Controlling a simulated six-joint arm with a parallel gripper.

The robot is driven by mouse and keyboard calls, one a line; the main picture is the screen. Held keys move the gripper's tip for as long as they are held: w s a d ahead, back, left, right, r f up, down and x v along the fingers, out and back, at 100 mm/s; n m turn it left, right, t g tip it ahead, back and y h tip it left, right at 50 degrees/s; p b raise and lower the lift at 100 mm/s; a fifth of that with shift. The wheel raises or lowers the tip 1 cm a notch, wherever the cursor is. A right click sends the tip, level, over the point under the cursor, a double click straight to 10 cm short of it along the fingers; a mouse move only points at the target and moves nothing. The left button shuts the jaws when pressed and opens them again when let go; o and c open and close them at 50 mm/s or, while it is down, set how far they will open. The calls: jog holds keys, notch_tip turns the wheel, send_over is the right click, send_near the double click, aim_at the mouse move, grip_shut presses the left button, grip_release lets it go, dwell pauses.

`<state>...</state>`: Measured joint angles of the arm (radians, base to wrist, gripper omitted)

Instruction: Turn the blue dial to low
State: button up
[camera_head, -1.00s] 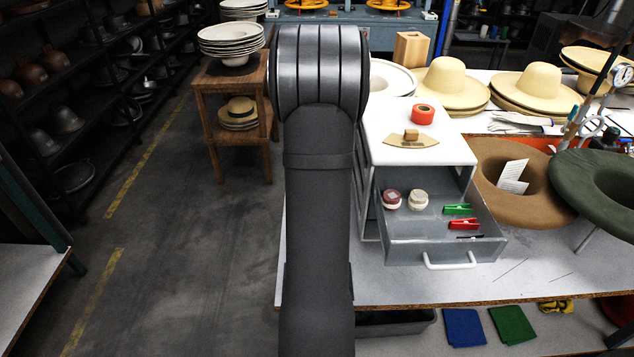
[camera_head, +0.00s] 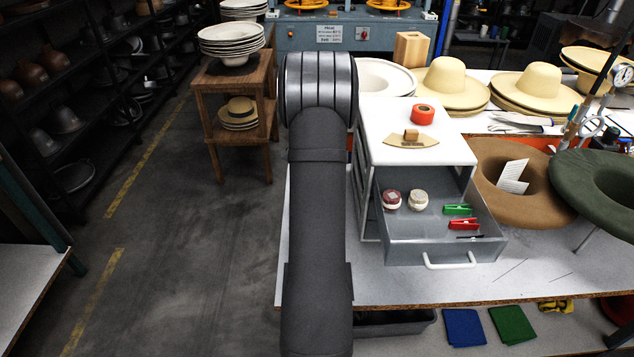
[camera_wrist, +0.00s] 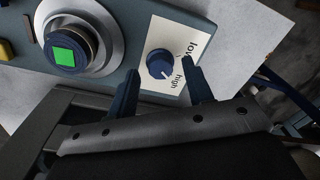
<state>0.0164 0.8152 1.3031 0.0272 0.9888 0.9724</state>
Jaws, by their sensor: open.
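The blue dial (camera_wrist: 160,63) sits on a white label plate (camera_wrist: 172,50) in the wrist view. The plate carries the words "low" and "high". A pale mark on the dial points down in the picture, nearer to "high" than to "low". My gripper (camera_wrist: 160,66) is open, with one dark blue finger to the left of the dial and one to the right. I cannot tell whether either finger touches it. In the head view my arm hides the gripper and the dial.
A round knob with a green square face (camera_wrist: 66,48) is left of the dial on the same panel. In the head view, an open grey drawer (camera_head: 440,250), a white cabinet top (camera_head: 385,125) and straw hats (camera_head: 452,83) are right of my arm. A blue machine (camera_head: 300,40) stands behind.

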jog(key=shift+f, duration=0.55)
jog(key=c, duration=1)
jog(key=n, duration=0.6)
jog(key=shift+n, duration=0.3)
jog(key=n, duration=0.3)
jog(key=shift+n, duration=0.3)
jog(key=shift+w+n, duration=0.1)
jog(key=shift+n, duration=1.7)
